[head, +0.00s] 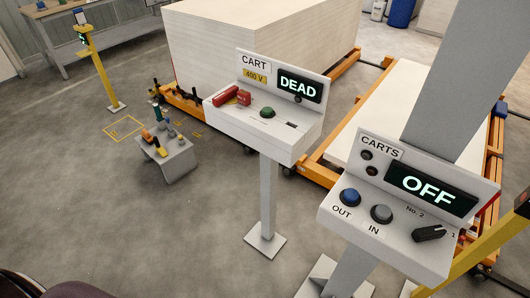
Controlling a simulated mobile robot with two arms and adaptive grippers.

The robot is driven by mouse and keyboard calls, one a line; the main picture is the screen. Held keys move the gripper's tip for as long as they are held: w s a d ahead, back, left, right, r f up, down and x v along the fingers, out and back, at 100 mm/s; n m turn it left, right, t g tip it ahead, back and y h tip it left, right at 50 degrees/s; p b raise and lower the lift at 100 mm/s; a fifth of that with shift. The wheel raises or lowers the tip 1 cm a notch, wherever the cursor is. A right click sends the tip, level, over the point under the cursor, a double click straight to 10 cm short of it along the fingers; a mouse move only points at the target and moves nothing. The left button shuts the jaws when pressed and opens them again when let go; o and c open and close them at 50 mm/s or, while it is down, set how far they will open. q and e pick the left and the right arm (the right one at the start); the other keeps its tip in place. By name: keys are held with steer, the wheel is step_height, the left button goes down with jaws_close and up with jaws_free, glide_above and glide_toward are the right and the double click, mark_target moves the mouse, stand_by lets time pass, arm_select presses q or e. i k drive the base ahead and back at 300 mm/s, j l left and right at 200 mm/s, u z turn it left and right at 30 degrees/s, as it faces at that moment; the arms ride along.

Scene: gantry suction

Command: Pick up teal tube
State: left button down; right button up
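A small grey stand (178,166) is on the floor left of centre, with several small items on top. A dark teal, upright, tube-like item (158,114) shows at the back of the stand; it is too small to be sure it is the teal tube. Orange and yellow items (149,138) lie near it on the stand's top. Neither of my grippers is in view.
A CART panel (265,130) reading DEAD stands on a post in the middle. A CARTS panel (385,235) reading OFF is in the right foreground. Behind are orange carts with large pale blocks (255,45). Grey floor (90,200) is clear at left.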

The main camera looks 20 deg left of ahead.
mark_target(157, 107)
steer(key=u, duration=1.4)
steer(key=z, duration=0.25)
steer(key=i+j+z, duration=0.1)
steer(key=z, duration=0.35)
steer(key=i+j+z, duration=0.25)
steer(key=z, duration=0.2)
steer(key=i+j+z, duration=0.2)
steer(key=z, duration=0.25)
steer(key=i+j+z, duration=0.1)
steer(key=j+z, duration=0.35)
steer(key=l, duration=0.1)
